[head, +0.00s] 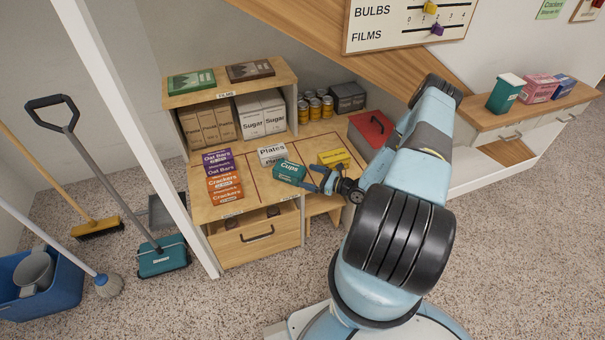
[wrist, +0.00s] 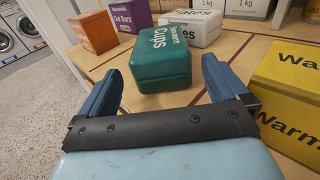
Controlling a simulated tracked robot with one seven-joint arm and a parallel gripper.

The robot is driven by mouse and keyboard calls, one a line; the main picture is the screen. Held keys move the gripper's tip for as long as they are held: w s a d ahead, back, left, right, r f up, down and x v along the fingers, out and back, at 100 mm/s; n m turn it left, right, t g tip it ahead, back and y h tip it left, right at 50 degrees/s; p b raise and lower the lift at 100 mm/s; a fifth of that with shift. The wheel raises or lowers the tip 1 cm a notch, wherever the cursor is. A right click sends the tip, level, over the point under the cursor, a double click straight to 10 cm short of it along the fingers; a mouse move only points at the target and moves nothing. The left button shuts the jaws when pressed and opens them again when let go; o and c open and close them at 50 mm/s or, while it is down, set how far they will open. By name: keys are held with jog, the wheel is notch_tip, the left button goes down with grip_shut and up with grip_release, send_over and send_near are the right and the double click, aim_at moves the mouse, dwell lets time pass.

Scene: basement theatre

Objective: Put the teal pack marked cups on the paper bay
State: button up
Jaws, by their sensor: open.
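The teal pack marked Cups (head: 289,172) lies on the wooden worktop, near its front edge, in front of the white Plates pack (head: 272,154). In the wrist view the Cups pack (wrist: 160,66) sits just ahead of my fingers, its lettered face up. My gripper (head: 312,178) is open and empty, close to the right end of the pack; in the wrist view its blue fingers (wrist: 162,80) are spread wide. Red lines mark bays on the worktop. Small labels on the front edge are too small to read, so I cannot tell which bay is for paper.
A yellow pack (head: 333,158) lies right of the Cups pack. Oat Bars and Crackers boxes (head: 222,175) stand at the left. Sugar bags (head: 262,114) and several cans (head: 315,107) are behind. A red case (head: 371,133) is at the right. Bare worktop shows between Crackers and Cups.

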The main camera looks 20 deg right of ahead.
jog(key=shift+v, duration=2)
dwell(0.9)
